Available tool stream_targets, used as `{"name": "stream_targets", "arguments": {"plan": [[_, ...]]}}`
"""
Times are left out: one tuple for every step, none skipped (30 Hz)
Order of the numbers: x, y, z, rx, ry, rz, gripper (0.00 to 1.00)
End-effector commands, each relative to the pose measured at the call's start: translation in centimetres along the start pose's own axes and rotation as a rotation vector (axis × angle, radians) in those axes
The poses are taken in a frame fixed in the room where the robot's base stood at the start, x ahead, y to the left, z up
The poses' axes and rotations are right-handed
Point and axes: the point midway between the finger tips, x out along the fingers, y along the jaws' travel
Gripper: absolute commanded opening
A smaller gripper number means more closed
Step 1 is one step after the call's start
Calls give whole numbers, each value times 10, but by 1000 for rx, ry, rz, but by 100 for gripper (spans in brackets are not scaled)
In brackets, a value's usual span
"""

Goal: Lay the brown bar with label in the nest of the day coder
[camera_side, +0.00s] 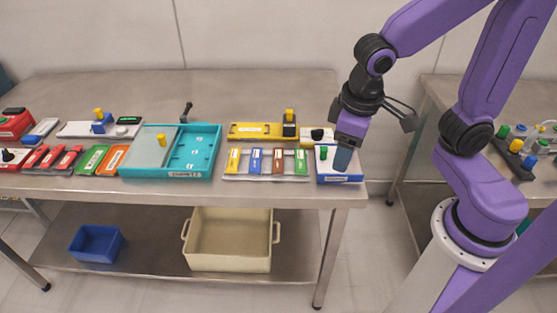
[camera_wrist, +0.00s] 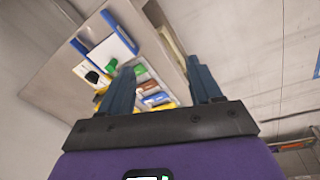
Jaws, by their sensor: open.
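The brown bar (camera_side: 278,162) has a pale label. It lies in a rack between a blue bar (camera_side: 255,160) and a green bar (camera_side: 301,161); a yellow bar (camera_side: 234,160) is at the left end. My gripper (camera_side: 342,160) points down over a blue-and-white box (camera_side: 326,163), right of the rack. Whether it touches the box cannot be told. In the wrist view its fingers (camera_wrist: 163,65) are apart with nothing held, and the coloured bars show small beyond them. I cannot tell for sure which device is the day coder; the labels are unreadable.
A yellow tray (camera_side: 252,131) with a black block and yellow knob stands behind the rack. A teal tray (camera_side: 203,164) is to its left, with red, green and orange cases (camera_side: 114,158) further left. The table's front edge runs close before them.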

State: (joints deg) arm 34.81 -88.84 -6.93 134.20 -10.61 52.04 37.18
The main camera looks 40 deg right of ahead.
Motion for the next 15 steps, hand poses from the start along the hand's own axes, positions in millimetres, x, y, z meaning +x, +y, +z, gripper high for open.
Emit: {"name": "stream_targets", "arguments": {"plan": [[2,1,-16,95,6,21,64],[3,2,-25,154,12,33,64],[5,3,-37,232,21,48,64],[6,4,-46,292,28,59,64],[7,6,-54,352,36,70,64],[8,7,-65,429,46,84,64],[10,9,-74,488,56,94,64],[11,10,-82,547,64,104,64],[13,12,-92,624,78,117,64],[14,14,-100,682,87,126,64],[15,15,-108,738,99,135,64],[17,17,-117,810,112,145,64],[18,19,-123,861,123,152,64],[20,20,-129,908,133,158,64],[21,22,-136,966,146,166,64]]}}
